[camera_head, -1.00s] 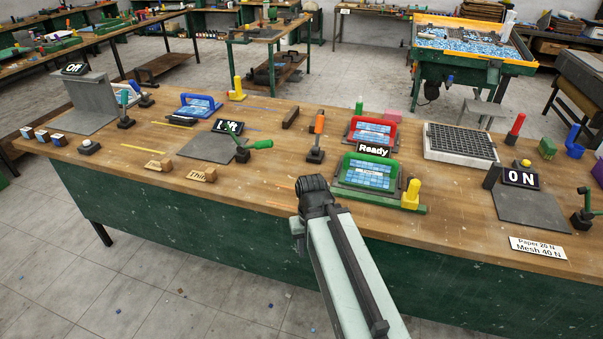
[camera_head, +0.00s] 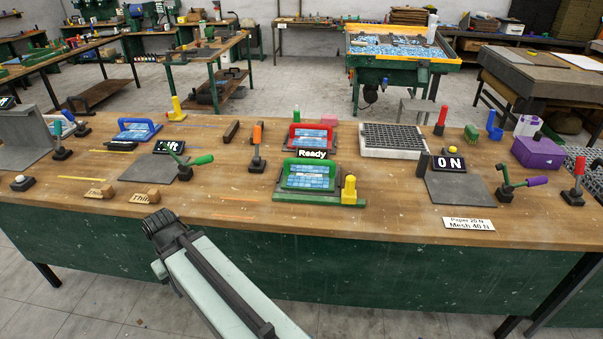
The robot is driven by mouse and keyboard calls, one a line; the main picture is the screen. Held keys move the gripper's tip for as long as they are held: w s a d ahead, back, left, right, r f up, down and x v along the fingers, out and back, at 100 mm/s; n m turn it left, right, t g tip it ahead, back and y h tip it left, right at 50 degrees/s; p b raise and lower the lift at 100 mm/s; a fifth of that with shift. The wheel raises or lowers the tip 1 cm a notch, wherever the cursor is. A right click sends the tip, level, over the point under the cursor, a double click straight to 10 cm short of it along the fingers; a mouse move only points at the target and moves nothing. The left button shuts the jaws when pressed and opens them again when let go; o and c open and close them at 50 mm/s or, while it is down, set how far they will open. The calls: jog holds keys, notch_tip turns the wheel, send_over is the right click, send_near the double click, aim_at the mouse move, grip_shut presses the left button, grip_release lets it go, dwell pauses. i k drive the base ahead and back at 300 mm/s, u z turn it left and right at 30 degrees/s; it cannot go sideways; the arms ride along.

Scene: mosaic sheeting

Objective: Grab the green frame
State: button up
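The green frame (camera_head: 309,187) sits upright near the front edge of the wooden bench, left of a yellow knob. It has a green arched handle, a blue tiled panel and a green base. A "Ready" label stands just behind it. My gripper (camera_head: 158,224) is at the bench's front edge, to the left of the frame and well apart from it. Its fingers are dark and seen from behind, so I cannot tell whether they are open or shut. Nothing is seen in it.
A red frame (camera_head: 306,138) stands directly behind the green one. An orange-handled lever (camera_head: 257,150) stands to its left, and a yellow knob (camera_head: 349,190) to its right. A dark "0 N" plate (camera_head: 459,190) lies farther right. Bare bench top (camera_head: 230,205) lies left of the green frame.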

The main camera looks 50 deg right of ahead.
aim_at(315, 175)
jog(key=u, duration=0.05)
jog(key=i, duration=0.95)
jog(key=z, duration=0.1)
